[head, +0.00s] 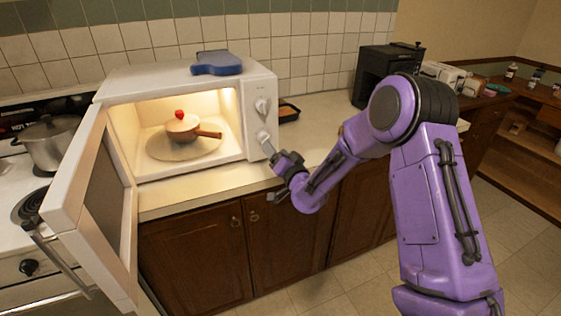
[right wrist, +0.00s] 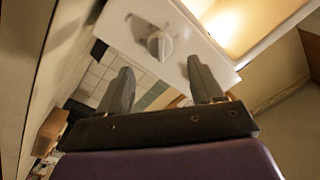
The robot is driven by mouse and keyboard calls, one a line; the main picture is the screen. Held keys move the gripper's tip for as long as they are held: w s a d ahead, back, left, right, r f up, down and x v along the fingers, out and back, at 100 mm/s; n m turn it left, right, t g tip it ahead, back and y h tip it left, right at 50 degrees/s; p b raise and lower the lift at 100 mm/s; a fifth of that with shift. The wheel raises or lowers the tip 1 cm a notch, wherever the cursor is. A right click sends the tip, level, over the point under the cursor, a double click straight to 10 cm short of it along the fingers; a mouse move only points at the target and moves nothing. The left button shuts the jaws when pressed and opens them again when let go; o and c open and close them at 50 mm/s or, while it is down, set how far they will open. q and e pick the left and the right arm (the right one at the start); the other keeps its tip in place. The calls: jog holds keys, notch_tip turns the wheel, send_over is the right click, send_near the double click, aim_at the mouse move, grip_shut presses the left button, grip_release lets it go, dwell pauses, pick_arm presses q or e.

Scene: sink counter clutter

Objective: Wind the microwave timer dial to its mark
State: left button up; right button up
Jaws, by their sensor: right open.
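The white microwave (head: 255,85) stands on the counter with its door (head: 90,205) swung open to the left and its inside lit. Its right-hand panel has an upper dial (head: 262,106) and a lower dial (head: 264,137). My right gripper (head: 271,151) is in front of the panel, close to the lower dial. In the right wrist view, my right gripper (right wrist: 160,72) is open and empty, and a pale dial (right wrist: 158,44) shows beyond the gap between its fingertips. I cannot tell which of the two dials this is, nor whether a finger touches it. My left gripper is out of view.
A small pan (head: 184,126) with a red thing (head: 179,115) sits on the microwave's turntable. A pot (head: 50,145) is on the stove at left. The counter (head: 325,125) right of the microwave is mostly clear.

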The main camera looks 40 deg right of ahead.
jog(key=v, duration=0.4)
dwell(0.3)
